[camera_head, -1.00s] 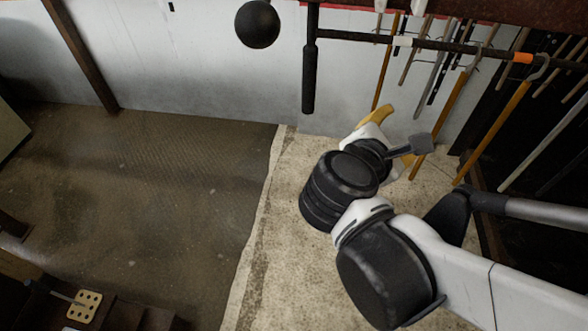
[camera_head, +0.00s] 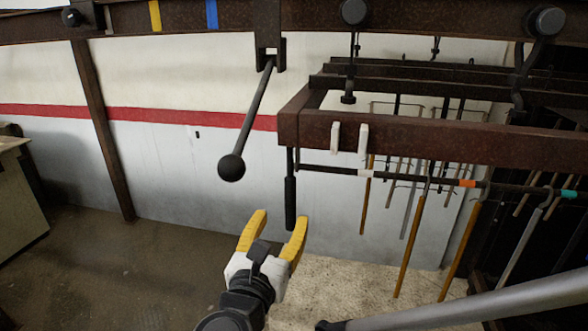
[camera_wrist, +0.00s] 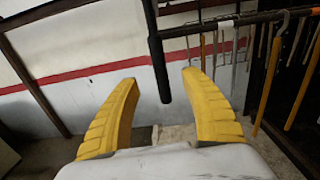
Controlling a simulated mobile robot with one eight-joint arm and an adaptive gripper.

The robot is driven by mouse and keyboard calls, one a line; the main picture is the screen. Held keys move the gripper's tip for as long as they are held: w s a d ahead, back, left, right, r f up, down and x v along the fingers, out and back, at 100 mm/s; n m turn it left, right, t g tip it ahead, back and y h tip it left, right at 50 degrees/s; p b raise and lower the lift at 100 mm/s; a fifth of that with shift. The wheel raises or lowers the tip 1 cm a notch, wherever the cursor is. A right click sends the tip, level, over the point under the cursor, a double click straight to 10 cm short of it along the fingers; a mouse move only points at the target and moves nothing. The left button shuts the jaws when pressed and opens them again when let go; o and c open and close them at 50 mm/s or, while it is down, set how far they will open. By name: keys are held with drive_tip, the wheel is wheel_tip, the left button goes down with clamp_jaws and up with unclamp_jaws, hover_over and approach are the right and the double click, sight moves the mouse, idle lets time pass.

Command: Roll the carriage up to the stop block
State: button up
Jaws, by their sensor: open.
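The carriage is a rust-brown frame (camera_head: 450,145) hanging under the overhead rail (camera_head: 400,18) on dark rollers (camera_head: 355,12). A black handle (camera_head: 290,203) hangs straight down from its left end; it also shows in the wrist view (camera_wrist: 158,65). My gripper (camera_head: 280,217) is open and empty, its yellow fingers pointing up around the handle's lower end in the picture. In the wrist view the handle's end appears between the fingertips (camera_wrist: 160,76), nearer the right one, with gaps on both sides. I cannot tell the depth. I cannot identify the stop block for sure; a dark block (camera_head: 80,15) sits at the rail's far left.
A lever with a black ball (camera_head: 231,168) hangs from a bracket (camera_head: 268,35) on the rail, left of the carriage. Yellow (camera_head: 155,15) and blue (camera_head: 211,14) bands mark the rail. Several long-handled tools (camera_head: 410,245) hang from the carriage's bar. Floor at left is clear.

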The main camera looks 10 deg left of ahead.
sight(289, 204)
drive_tip(key=shift+w+d, duration=0.15)
drive_tip(key=shift+w, duration=1.75)
drive_tip(key=shift+w+d, duration=0.15)
drive_tip(key=shift+w, duration=1.7)
drive_tip(key=shift+s, duration=0.1)
clamp_jaws()
